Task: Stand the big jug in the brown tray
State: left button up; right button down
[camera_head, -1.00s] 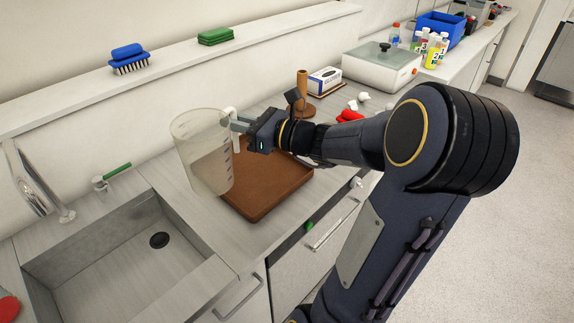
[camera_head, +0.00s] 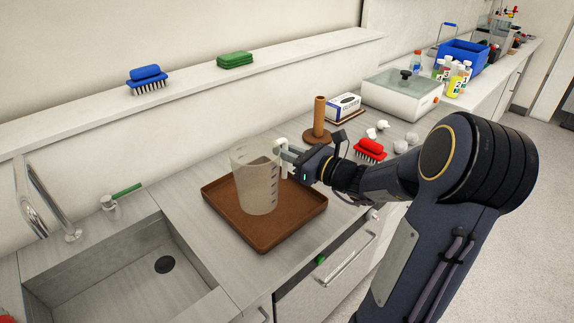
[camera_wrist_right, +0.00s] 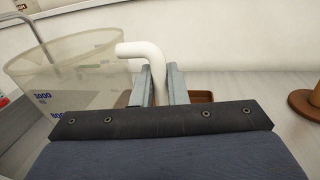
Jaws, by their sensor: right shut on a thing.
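The big jug (camera_head: 256,182) is translucent with a white handle and dark measuring marks. It looks upright, over the middle of the brown tray (camera_head: 223,219); I cannot tell whether its base touches the tray floor. My right gripper (camera_head: 287,158) is shut on the jug's handle from the right side. In the right wrist view the two fingers (camera_wrist_right: 157,86) sit on either side of the white handle, with the jug (camera_wrist_right: 75,75) to the left. The left gripper is not in view.
The sink (camera_head: 125,265) is left of the tray. Behind and right are a brown post stand (camera_head: 319,120), a red brush (camera_head: 369,149), a glove box (camera_head: 343,105) and a white scale-like device (camera_head: 402,95). A blue brush (camera_head: 147,79) and green sponge (camera_head: 235,60) lie on the ledge.

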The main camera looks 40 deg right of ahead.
notch_tip(320, 180, down, 6)
jog(key=w+d, duration=0.1)
jog(key=shift+w+d+r, duration=0.15)
jog(key=shift+w+d, duration=0.1)
jog(key=shift+w, duration=0.1)
jog(key=shift+f, duration=0.25)
jog(key=c, duration=1.4)
grip_release()
jog(key=shift+c, duration=0.2)
jog(key=shift+r, duration=0.15)
